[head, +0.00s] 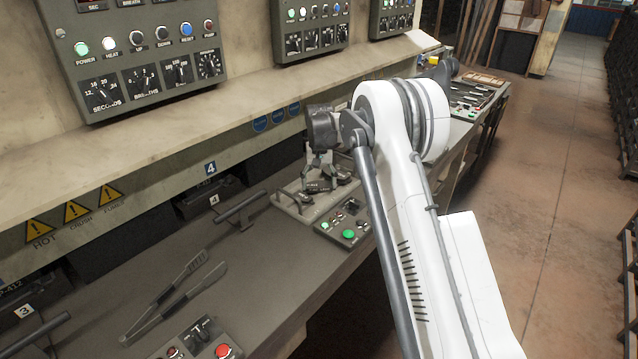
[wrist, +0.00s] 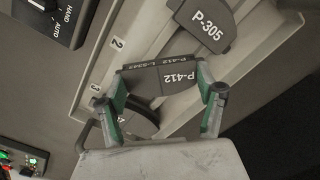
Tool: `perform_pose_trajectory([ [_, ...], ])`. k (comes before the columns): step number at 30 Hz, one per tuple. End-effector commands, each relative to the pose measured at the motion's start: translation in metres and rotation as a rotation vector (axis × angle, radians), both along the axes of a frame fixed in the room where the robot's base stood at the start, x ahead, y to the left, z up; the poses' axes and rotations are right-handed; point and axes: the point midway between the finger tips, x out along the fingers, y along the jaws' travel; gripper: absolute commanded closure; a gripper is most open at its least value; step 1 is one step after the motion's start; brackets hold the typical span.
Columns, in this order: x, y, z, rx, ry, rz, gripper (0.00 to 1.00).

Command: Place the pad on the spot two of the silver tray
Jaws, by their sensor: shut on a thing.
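The silver tray (head: 290,203) sits on the grey bench in the head view, below my gripper (head: 318,165). In the wrist view its rim (wrist: 108,60) carries numbers, with 2 and 3 readable. My gripper (wrist: 165,98) has its green fingers shut on the sides of a dark pad marked P-412 (wrist: 180,77). That pad is over the tray near numbers 2 and 3; whether it touches the tray is unclear. A second pad, P-305 (wrist: 203,25), lies in the tray beyond it. A dark curved piece (wrist: 146,116) shows between the fingers, partly hidden.
A button box with a green button (head: 348,233) stands right of the tray. Tongs (head: 176,297) lie on the bench at front left, and a dark bar handle (head: 240,209) is left of the tray. Control panels (head: 135,50) rise behind.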

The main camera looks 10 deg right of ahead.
Motion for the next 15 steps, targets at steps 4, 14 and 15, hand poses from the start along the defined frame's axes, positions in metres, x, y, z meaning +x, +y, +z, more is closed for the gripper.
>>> perform_pose_trajectory([
  [4, 0.0000, 0.0000, -0.0025, 0.000, 0.000, 0.000, 0.24],
  [14, 0.0000, 0.0000, -0.0019, 0.000, 0.000, 0.000, 0.13],
  [15, 0.0000, 0.0000, -0.0012, 0.000, 0.000, 0.000, 0.13],
])
